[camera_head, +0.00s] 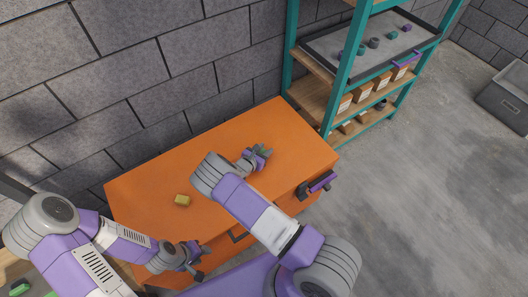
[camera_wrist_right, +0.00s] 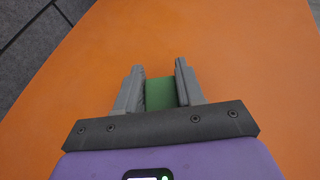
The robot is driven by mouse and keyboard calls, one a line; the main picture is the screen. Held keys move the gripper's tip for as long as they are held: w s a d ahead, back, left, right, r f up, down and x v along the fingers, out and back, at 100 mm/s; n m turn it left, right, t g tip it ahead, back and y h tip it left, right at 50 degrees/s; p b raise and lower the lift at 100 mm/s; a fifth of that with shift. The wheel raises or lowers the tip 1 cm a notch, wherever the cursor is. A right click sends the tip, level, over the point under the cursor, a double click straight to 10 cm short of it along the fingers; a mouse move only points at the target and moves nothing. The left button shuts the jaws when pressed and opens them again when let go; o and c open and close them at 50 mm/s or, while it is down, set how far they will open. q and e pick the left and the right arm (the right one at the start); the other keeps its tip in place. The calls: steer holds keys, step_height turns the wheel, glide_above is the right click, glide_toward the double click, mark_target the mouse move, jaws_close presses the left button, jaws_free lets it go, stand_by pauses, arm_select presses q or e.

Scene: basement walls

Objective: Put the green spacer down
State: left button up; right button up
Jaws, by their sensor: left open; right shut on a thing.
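The green spacer (camera_wrist_right: 160,94) is between the two grey fingers of my right gripper (camera_wrist_right: 158,88) in the right wrist view, over the orange top. In the head view my right gripper (camera_head: 259,153) is over the orange cabinet top (camera_head: 290,130), right of its middle, and the green spacer (camera_head: 263,152) shows only a little. Whether the spacer touches the top, I cannot tell. My left gripper (camera_head: 190,258) is open and empty, low at the front of the orange cabinet, away from the spacer.
A teal-framed shelf (camera_head: 345,75) with a grey tray (camera_head: 345,42) and boxes stands beyond the right end. A grey bin (camera_head: 505,98) is at far right. Bare orange surface surrounds my right gripper.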

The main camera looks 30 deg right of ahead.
steer(key=shift+f, duration=0.1)
steer(key=shift+f, duration=0.1)
steer(key=o, duration=1)
steer(key=p+v, duration=0.2)
steer(key=v, duration=0.9)
steer(key=shift+w+d+p, duration=0.1)
steer(key=shift+p, duration=0.2)
steer(key=shift+s+a+r, duration=0.3)
steer(key=shift+s+a, duration=0.05)
steer(key=shift+a, duration=0.15)
